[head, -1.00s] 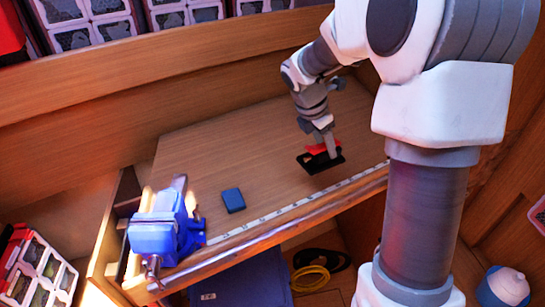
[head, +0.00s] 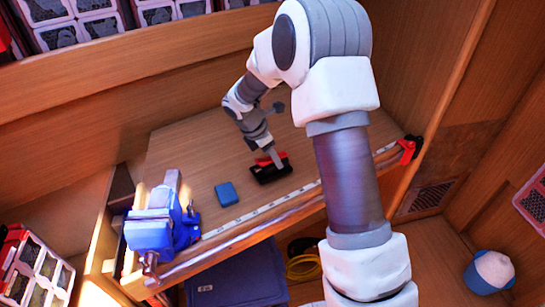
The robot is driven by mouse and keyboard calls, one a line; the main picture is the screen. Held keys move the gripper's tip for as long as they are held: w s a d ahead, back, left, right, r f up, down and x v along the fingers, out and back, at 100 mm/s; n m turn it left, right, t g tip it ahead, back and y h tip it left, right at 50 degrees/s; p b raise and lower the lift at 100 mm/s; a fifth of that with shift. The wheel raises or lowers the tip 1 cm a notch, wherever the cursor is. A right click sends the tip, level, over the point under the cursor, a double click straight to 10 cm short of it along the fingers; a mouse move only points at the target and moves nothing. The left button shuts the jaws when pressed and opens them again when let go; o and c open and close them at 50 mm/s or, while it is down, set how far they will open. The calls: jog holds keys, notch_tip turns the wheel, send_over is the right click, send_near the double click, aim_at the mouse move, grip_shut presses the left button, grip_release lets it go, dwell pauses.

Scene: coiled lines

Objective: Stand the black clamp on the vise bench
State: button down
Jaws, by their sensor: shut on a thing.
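The black clamp (head: 268,174), black with a red part, is at the middle of the vise bench (head: 190,155), a wooden top with a blue vise (head: 160,222) at its left front corner. My gripper (head: 275,160) reaches down from above and is shut on the clamp. The clamp looks low and flat over the bench top; I cannot tell whether it touches the wood. My fingers hide part of it.
A small blue block (head: 227,194) lies between the vise and the clamp. A pale measuring strip (head: 262,209) runs along the front edge. A red clamp (head: 408,150) is at the bench's right end. Bare wood lies behind the block.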

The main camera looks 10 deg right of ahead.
jog(key=shift+f, duration=0.4)
jog(key=shift+f, duration=0.2)
jog(key=shift+c, duration=1.2)
grip_release()
jog(key=shift+r, duration=0.1)
